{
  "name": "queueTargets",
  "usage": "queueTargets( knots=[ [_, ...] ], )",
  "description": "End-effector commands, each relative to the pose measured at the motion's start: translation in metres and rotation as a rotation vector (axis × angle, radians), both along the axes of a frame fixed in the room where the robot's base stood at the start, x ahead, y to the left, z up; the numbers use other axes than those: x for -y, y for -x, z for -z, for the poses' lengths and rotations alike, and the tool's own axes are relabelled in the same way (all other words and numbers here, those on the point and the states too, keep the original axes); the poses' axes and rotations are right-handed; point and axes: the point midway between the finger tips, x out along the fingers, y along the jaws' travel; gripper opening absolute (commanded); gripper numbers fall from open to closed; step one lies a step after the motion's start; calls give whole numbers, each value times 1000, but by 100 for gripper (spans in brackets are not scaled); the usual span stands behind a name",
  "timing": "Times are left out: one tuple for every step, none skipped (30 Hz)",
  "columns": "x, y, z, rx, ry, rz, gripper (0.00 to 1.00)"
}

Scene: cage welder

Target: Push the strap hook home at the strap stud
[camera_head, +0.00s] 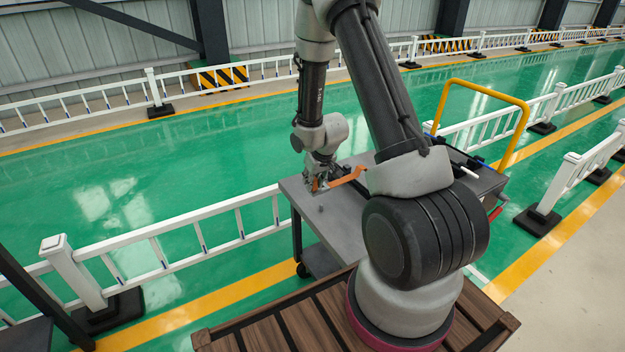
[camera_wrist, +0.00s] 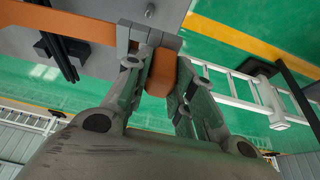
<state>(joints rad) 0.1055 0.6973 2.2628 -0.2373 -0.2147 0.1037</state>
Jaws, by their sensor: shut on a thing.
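The orange strap (camera_head: 346,178) runs above the grey cart top toward my gripper (camera_head: 318,184) at the cart's left end. In the wrist view, the strap (camera_wrist: 62,22) enters from the upper left and reaches a grey slotted metal piece (camera_wrist: 150,36) beside the fingertips. My gripper (camera_wrist: 160,80) is shut on an orange block-like piece (camera_wrist: 162,72), which looks like the strap's hook end.
The grey cart top (camera_head: 335,212) is mostly clear at the front. A yellow handle (camera_head: 487,86) rises at the cart's right. White railings (camera_head: 200,238) run beside it.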

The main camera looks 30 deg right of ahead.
Motion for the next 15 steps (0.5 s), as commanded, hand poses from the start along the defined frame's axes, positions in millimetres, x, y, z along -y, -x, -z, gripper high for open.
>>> queueTargets(
  knots=[
    [0, 0, 3, -1, 0, 0, 0],
    [0, 0, 6, -1, 0, 0, 0],
    [0, 0, 9, -1, -1, -1, 0],
    [0, 0, 12, -2, 0, -1, 0],
    [0, 1, 15, -3, 0, -1, 0],
    [0, 1, 19, -3, 0, 0, 0],
    [0, 1, 23, -3, 0, 0, 0],
    [0, 0, 26, -2, -1, 0, 0],
    [0, 0, 30, -2, 0, -1, 0],
    [0, 0, 34, -2, 0, -2, 0],
    [0, 0, 37, -3, 0, -2, 0],
    [0, 0, 41, -2, 0, -1, 0],
    [0, 0, 43, -1, 0, 0, 0],
    [0, 0, 46, -1, 0, 0, 0],
    [0, 0, 49, -2, 0, 0, 0]
  ],
)
